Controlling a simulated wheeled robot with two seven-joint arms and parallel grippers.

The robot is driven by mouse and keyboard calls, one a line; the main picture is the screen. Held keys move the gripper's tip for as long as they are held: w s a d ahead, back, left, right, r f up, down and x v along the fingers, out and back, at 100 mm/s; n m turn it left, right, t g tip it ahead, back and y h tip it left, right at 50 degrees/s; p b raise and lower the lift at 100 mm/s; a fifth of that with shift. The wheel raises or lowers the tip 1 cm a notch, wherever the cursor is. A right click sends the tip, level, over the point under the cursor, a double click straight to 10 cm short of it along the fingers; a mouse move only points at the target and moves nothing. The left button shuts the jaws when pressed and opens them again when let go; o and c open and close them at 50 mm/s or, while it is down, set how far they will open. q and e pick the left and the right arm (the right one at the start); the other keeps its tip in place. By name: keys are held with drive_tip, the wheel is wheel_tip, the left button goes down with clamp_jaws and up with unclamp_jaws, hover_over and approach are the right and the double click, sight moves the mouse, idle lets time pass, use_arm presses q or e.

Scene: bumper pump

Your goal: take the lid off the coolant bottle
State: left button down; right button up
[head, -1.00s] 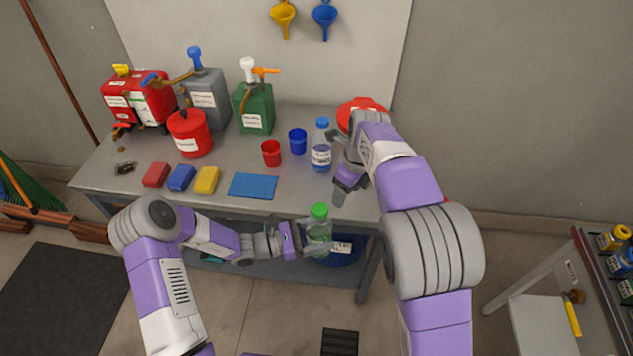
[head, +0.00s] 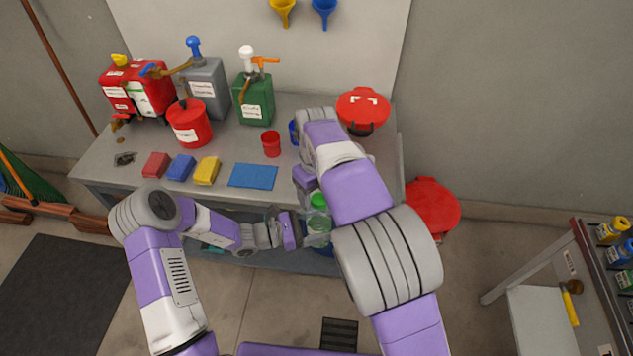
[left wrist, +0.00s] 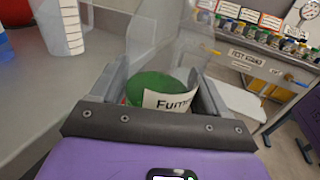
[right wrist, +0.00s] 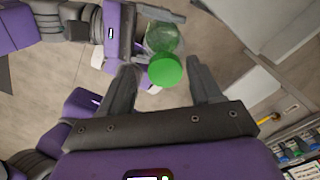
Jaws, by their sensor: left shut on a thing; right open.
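The bottle is clear with a green lid (head: 318,200) and hangs upright in front of the bench; its label is not readable in the head view. My left gripper (head: 298,231) is shut on the bottle's body, below the lid. In the left wrist view the clear bottle (left wrist: 170,40) stands between the fingers. My right gripper (right wrist: 163,76) is open above the bottle. In the right wrist view the green lid (right wrist: 166,70) is between the fingertips, with gaps visible at the sides. In the head view my right arm hides most of the right gripper.
The bench (head: 225,150) carries several pump cans at the back, a red cup (head: 271,144) and a blue mat (head: 253,176). A red-lidded can (head: 362,108) stands at its right end. A red bin (head: 430,205) is on the floor.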

drive_tip(key=shift+f, duration=0.4)
drive_tip(key=shift+c, duration=0.5)
